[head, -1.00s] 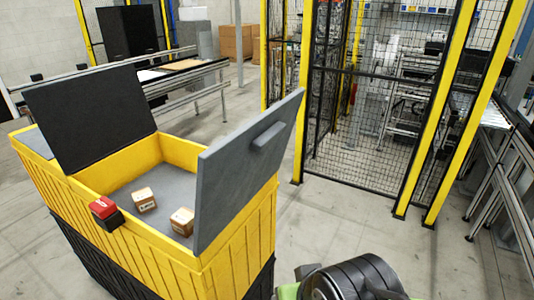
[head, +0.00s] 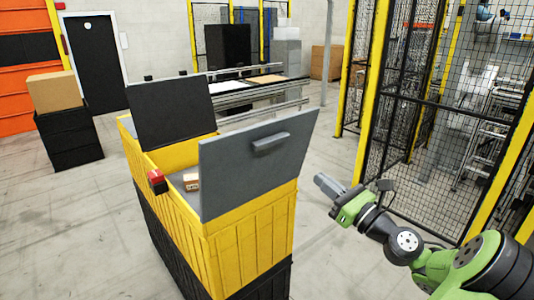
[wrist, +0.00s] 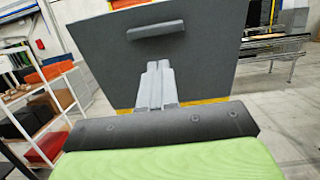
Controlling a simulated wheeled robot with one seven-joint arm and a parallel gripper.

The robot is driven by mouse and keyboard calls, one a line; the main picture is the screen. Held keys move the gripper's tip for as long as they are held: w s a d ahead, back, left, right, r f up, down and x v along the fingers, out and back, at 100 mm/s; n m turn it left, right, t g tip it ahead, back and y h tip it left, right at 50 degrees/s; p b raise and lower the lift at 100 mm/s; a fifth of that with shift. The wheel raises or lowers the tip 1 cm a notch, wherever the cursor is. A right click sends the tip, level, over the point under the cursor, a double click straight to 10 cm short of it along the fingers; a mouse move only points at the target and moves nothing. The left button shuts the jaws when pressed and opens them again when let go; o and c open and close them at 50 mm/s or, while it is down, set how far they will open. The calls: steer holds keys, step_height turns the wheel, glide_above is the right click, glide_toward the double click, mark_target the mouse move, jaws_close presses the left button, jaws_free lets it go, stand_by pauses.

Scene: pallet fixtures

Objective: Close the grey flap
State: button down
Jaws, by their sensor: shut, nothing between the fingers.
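The grey flap (head: 255,167) stands raised, tilted a little outward, on the near right end of a yellow bin (head: 245,235). A handle bar (head: 270,142) is on its outer face. A black flap (head: 172,110) stands raised on the bin's far side. My gripper (head: 322,183) is shut and empty, to the right of the grey flap and apart from it in the head view. In the wrist view the closed fingers (wrist: 157,75) point at the flap's outer face (wrist: 205,65), below the handle (wrist: 155,30).
A small carton (head: 191,181) lies inside the bin, and a red and black block (head: 157,181) sits on its rim. A mesh fence (head: 440,130) stands to the right. A black crate with a cardboard box (head: 55,92) stands at the left. Floor around the bin is clear.

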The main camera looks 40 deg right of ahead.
mark_target(277, 143)
steer(key=x, duration=1.4)
steer(key=shift+w, duration=0.15)
steer(key=shift+p, duration=0.3)
